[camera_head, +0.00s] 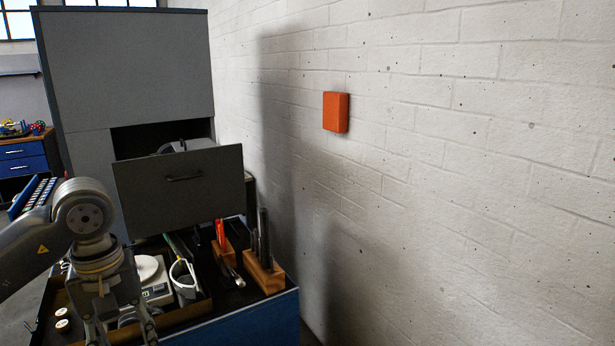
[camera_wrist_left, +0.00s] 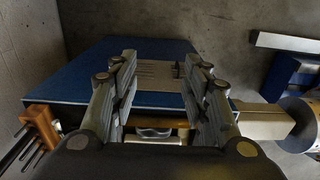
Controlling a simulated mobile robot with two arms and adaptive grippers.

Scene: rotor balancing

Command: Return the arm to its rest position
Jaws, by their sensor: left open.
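My left arm (camera_head: 88,220) comes in from the left in the head view, bent down at the wrist. Its gripper (camera_head: 122,328) hangs over the left part of the workbench, fingers pointing down. In the left wrist view the gripper (camera_wrist_left: 160,68) is open, with its two fingers spread apart and nothing between them. My right gripper shows in neither view.
The workbench holds a white scale (camera_head: 150,272), a grey cup (camera_head: 186,290) and wooden tool blocks (camera_head: 264,277). An orange box (camera_head: 336,112) hangs on the wall.

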